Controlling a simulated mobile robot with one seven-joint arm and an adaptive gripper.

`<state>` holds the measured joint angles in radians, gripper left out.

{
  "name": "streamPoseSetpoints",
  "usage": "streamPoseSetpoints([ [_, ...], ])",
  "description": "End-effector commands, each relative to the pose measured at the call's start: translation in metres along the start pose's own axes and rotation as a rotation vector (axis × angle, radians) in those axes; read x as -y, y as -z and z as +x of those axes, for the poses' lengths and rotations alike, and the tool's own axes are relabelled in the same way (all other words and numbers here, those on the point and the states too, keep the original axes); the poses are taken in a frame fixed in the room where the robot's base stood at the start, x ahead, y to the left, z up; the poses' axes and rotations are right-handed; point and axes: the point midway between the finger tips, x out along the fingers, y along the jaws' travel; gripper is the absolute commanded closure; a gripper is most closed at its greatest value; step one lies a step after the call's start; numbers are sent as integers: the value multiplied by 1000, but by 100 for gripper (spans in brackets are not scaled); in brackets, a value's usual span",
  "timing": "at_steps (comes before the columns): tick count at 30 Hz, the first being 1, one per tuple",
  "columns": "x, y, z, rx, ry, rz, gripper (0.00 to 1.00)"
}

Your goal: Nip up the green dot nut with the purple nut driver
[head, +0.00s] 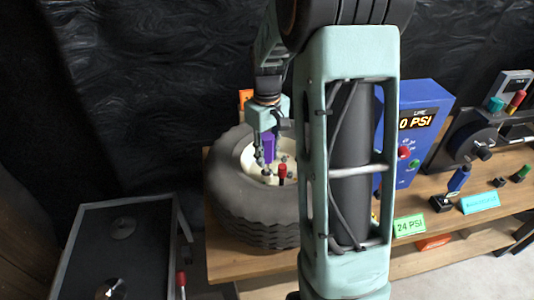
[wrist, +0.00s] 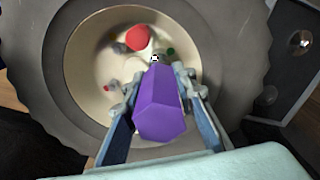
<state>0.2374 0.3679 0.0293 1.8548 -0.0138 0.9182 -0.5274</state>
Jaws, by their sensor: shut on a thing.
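My gripper (head: 265,157) is shut on the purple nut driver (head: 268,146), over the pale hub of the wheel (head: 250,163). In the wrist view the driver's faceted purple handle (wrist: 160,108) lies between both fingers (wrist: 158,84) and hides part of the hub. A small green dot (wrist: 170,51) shows on the hub just beyond the handle and slightly right. I take it for the green dot nut, but its shape is too small to tell. Whether the driver touches any nut cannot be told.
A red-topped piece (head: 282,170) stands on the hub beside my gripper, also seen in the wrist view (wrist: 138,38). A black tyre (head: 252,205) surrounds the hub on a wooden bench (head: 228,262). A blue PSI box (head: 415,140) stands right.

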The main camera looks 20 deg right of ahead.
Motion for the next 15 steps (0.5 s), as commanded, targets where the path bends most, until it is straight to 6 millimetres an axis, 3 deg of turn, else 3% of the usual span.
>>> streamPoseSetpoints([
  [2, 0, 0, 0, -1, -1, 59, 100],
  [15, 0, 0, -20, -1, -1, 48, 100],
])
